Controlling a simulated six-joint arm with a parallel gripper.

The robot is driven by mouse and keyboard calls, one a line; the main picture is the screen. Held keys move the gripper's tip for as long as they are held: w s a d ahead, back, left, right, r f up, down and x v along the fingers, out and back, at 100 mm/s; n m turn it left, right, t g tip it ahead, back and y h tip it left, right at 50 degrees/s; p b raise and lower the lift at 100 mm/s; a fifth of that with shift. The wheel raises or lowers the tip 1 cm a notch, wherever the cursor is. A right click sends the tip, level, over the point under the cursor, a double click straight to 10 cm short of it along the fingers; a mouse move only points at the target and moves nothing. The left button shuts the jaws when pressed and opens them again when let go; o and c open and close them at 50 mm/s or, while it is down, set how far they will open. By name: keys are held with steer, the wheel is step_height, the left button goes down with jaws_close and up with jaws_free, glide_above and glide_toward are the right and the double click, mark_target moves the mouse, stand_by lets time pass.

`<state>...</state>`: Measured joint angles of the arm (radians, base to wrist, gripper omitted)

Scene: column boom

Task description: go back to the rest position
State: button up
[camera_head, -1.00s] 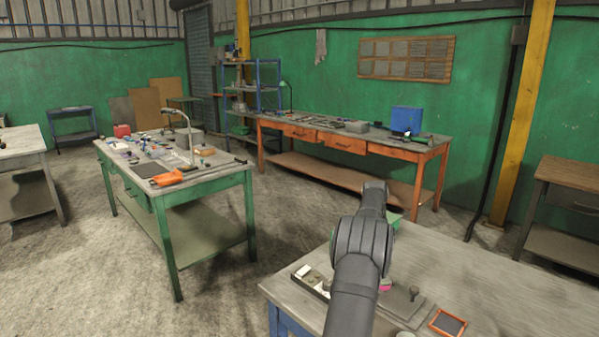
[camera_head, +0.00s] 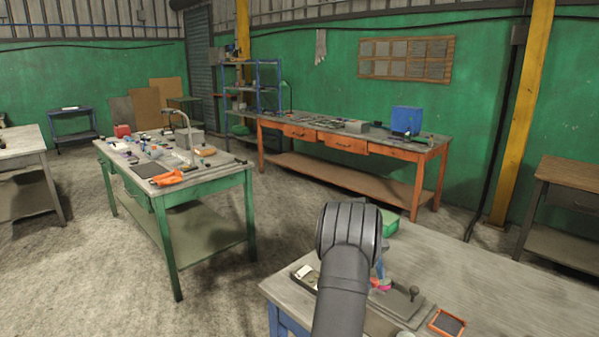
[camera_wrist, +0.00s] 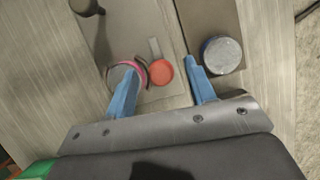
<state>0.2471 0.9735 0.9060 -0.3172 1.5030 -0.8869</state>
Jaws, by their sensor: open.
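My gripper (camera_wrist: 162,63) is open in the wrist view, its two blue fingers spread with nothing held between them. Beyond the tips lies a red round piece (camera_wrist: 162,71) with a grey tab. A pink ring (camera_wrist: 141,74) lies at the left finger, which partly covers it; I cannot tell whether they touch. A round tin with a grey top (camera_wrist: 222,54) is just right of the right finger. In the head view a blue part of my gripper (camera_head: 380,268) shows above the near bench (camera_head: 500,290), mostly hidden behind my dark arm.
A green box (camera_head: 390,222) stands at the bench's far edge. A plate with a dark knob (camera_head: 413,294) and an orange-framed pad (camera_head: 447,322) lie at the front. The bench's right side is clear. A green-legged table (camera_head: 215,183) and an orange bench (camera_head: 350,146) stand farther off.

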steer(key=n+t, duration=0.1)
steer(key=n, duration=0.2)
steer(key=n+t+h, duration=0.1)
steer(key=n, duration=0.2)
steer(key=shift+s+a, duration=0.1)
steer(key=shift+s, duration=0.05)
steer(key=n+t, duration=0.1)
steer(key=n, duration=0.2)
steer(key=shift+s+n+h, duration=0.1)
steer(key=shift+n+h, duration=0.2)
steer(key=shift+r+n+t, duration=0.15)
steer(key=shift+n+t, duration=0.15)
steer(key=shift+v, duration=1.65)
